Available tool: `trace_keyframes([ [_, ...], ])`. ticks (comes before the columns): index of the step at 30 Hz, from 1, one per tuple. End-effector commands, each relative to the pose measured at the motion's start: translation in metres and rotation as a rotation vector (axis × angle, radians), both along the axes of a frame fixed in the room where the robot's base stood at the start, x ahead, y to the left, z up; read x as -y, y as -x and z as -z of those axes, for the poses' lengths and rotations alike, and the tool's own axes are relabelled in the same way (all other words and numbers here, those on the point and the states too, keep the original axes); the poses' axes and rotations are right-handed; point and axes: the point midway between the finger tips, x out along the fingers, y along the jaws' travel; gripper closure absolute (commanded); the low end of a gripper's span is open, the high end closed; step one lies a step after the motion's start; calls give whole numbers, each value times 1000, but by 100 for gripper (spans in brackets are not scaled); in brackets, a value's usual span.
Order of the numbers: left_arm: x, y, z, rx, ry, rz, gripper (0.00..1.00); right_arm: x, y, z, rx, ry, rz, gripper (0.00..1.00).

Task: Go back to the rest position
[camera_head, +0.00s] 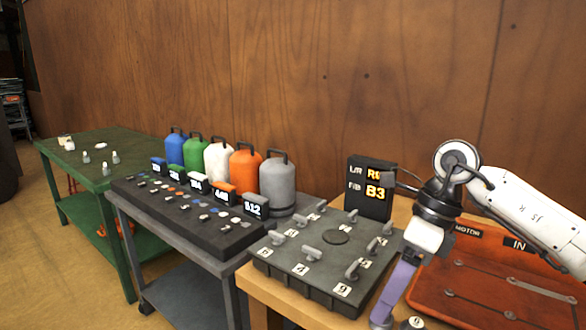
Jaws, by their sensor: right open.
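My right arm comes in from the right edge, and its wrist bends down over the near table. The panel carries several grey levers with white number tags. My left gripper is not in view.
An orange-red tray (480,285) lies under my right arm. A display box (369,187) stands behind the panel. Left of it, a grey cart (190,285) bears a dark button board (185,215) and several coloured canisters (245,165). A green table (110,150) stands far left, beside open floor.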

Motion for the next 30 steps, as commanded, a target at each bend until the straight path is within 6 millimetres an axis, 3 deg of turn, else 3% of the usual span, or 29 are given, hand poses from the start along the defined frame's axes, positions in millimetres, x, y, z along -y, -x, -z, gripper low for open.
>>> trace_keyframes([
  [5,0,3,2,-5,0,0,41,-73,26,29,-93,-267,-11,41],
  [7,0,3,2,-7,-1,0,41,-112,43,36,-158,-434,8,41],
  [9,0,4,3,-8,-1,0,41,-152,60,35,-246,-633,61,41],
  [12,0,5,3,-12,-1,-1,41,-194,75,20,-390,-919,192,41],
  [15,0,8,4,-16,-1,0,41,-212,74,5,-549,-1177,386,41],
  [19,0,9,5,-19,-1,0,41,-203,54,2,-768,-1459,722,41],
  [23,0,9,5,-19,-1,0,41,-165,28,37,-988,-1658,1146,41],
  [26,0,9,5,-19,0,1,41,-124,20,93,-1149,-1741,1526,41],
  [30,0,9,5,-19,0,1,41,-73,41,181,-1320,-1740,2018,41],
])
